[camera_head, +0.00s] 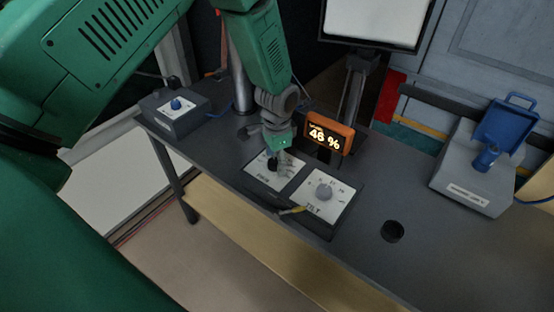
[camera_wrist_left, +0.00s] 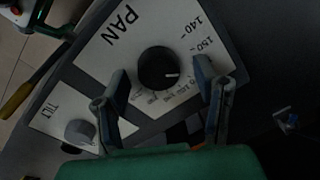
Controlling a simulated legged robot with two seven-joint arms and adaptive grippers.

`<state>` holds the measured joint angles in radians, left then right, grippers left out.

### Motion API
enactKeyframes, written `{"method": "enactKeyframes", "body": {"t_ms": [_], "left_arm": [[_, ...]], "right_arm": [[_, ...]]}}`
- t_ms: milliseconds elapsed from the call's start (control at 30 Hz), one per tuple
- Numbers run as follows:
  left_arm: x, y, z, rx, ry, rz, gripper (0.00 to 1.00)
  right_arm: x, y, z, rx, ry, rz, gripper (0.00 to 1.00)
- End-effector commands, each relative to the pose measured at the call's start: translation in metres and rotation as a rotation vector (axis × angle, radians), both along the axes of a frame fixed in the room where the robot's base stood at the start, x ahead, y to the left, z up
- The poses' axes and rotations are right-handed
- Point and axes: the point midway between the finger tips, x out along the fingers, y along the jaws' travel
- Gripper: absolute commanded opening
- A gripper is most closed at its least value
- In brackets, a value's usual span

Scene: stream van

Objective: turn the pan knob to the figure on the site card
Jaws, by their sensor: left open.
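The PAN panel, a white plate (camera_head: 262,181) marked PAN, lies on the desk. It also shows in the wrist view (camera_wrist_left: 110,62), with figures 140 and 150 readable. Its round black pan knob (camera_wrist_left: 158,68) has a white pointer line aimed right in that view; in the head view the knob (camera_head: 272,164) is small and partly covered. My left gripper (camera_head: 275,153) is over the panel. In the wrist view its open fingers (camera_wrist_left: 162,72) stand on either side of the knob, with gaps visible. I cannot make out a site card. My right gripper is not in view.
A TILT panel (camera_head: 340,204) with a grey knob (camera_head: 324,192) sits beside the PAN panel. An orange-framed display (camera_head: 330,133) reads 46 % behind them. A grey box with a blue knob (camera_head: 176,104) is at left.

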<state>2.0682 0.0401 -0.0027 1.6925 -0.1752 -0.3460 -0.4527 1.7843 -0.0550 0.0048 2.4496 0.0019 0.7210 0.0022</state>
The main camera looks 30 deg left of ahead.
Motion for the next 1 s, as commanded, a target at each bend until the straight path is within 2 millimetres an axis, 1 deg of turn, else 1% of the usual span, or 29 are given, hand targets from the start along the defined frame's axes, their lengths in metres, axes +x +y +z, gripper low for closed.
{"method": "enactKeyframes", "body": {"t_ms": [167,300,400,500,600,700,1000], "left_arm": [[0.001,-0.001,0.032,-0.001,-0.004,0.000,0.56],[0.001,-0.003,0.063,0.000,-0.006,0.000,0.56],[0.001,-0.004,0.082,-0.001,-0.005,0.000,0.56],[0.001,-0.004,0.097,-0.001,-0.003,0.000,0.56],[0.000,-0.005,0.107,-0.001,-0.001,0.000,0.56],[0.000,-0.005,0.112,-0.001,-0.001,0.000,0.56],[0.000,-0.005,0.113,-0.001,0.000,0.000,0.56]], "right_arm": [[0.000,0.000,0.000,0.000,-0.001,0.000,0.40],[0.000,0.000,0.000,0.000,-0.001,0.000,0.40],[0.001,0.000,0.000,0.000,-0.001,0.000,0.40],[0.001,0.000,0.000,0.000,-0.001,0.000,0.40],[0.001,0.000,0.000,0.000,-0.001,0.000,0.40],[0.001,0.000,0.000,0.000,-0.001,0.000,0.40],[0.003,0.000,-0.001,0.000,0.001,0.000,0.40]]}}
